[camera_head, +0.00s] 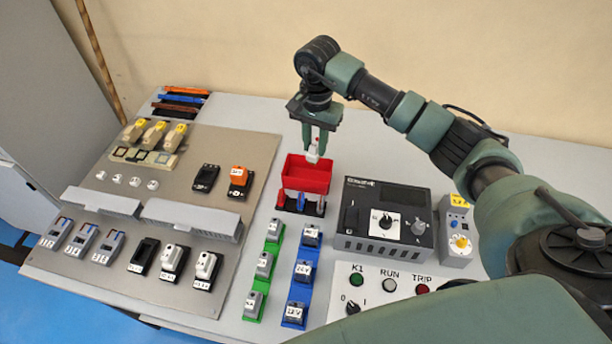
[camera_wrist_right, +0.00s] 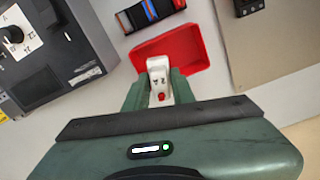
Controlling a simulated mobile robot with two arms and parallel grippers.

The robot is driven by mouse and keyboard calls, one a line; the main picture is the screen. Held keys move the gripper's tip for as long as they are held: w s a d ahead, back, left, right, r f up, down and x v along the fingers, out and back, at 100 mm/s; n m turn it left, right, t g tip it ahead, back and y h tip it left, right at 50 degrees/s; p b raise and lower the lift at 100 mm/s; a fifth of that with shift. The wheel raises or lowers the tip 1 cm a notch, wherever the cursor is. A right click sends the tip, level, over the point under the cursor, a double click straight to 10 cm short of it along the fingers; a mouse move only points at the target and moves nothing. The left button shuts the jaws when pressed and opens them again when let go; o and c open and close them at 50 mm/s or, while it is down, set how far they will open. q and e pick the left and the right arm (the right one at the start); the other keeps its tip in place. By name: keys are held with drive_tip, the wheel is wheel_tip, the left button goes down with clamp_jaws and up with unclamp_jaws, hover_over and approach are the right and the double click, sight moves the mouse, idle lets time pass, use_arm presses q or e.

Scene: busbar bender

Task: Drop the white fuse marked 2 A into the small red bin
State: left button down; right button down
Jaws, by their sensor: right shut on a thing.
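My right gripper (camera_head: 314,149) is shut on a small white fuse (camera_head: 312,154). It holds the fuse upright over the far part of the small red bin (camera_head: 306,176). In the right wrist view the white fuse (camera_wrist_right: 159,78) sits between the fingers of the gripper (camera_wrist_right: 160,95), with a marking too small to read for certain and a red spot. The red bin (camera_wrist_right: 196,48) lies beyond the fuse there, and its visible floor looks empty. My left gripper is not in view.
A dark control box (camera_head: 385,215) stands right of the bin. Green holders (camera_head: 265,268) and blue holders (camera_head: 300,275) with grey modules lie nearer. A mounting panel (camera_head: 120,215) with fuse holders, relays and grey ducts fills the left. Bare table lies behind the bin.

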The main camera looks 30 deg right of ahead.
drive_tip(key=shift+f+b, duration=1.35)
drive_tip(key=shift+f, duration=1.55)
drive_tip(key=c, duration=1.1)
unclamp_jaws()
drive_tip(key=shift+r, duration=0.15)
wheel_tip(320, 180, up, 7)
drive_tip(key=shift+f+b, duration=0.1)
drive_tip(key=shift+b, duration=0.75)
drive_tip(key=shift+r, duration=0.35)
